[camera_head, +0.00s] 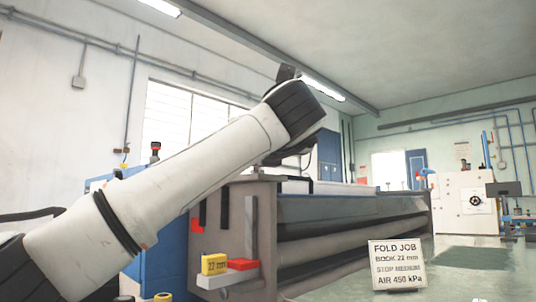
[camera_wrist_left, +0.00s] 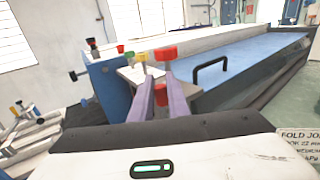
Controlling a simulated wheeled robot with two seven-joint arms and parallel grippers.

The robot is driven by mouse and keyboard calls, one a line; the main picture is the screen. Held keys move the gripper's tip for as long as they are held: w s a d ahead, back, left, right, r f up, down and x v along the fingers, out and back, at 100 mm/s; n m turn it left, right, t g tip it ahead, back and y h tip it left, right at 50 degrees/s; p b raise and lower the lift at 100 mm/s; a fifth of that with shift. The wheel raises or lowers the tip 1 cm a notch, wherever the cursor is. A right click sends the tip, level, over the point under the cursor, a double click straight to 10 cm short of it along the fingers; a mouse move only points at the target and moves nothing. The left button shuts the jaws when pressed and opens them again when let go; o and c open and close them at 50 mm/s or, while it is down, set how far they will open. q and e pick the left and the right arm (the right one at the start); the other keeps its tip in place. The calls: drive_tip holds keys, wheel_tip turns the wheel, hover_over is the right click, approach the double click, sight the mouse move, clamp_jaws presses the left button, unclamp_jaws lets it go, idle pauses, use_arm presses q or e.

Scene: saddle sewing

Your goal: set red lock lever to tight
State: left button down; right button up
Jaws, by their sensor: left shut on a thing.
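My left arm reaches in from the left in the head view, and its gripper (camera_head: 290,150) is mostly hidden behind the last arm link near the machine's end. In the left wrist view my left gripper (camera_wrist_left: 160,75) has its two fingers close together over the machine's end plate. A red lever knob (camera_wrist_left: 166,53) shows at the fingertips, and the gripper is shut on the red lever. A smaller red part (camera_wrist_left: 161,93) shows between the fingers. The lever's lower part and exact angle are hidden by the fingers. My right gripper is not in view.
Green (camera_wrist_left: 129,56) and yellow (camera_wrist_left: 141,57) knobs stand just left of the fingers. A black handle (camera_wrist_left: 210,68) is to the right. A yellow "22 mm" block (camera_head: 214,264) and a red block (camera_head: 243,265) sit on the machine's end. A job sign (camera_head: 397,265) stands at right.

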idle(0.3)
use_arm(q)
drive_tip(key=c, duration=1.7)
unclamp_jaws()
drive_tip(key=shift+w+f, duration=0.1)
drive_tip(key=b+v, duration=0.1)
drive_tip(key=v, duration=0.9)
drive_tip(key=shift+d+b, duration=0.1)
drive_tip(key=shift+b, duration=0.25)
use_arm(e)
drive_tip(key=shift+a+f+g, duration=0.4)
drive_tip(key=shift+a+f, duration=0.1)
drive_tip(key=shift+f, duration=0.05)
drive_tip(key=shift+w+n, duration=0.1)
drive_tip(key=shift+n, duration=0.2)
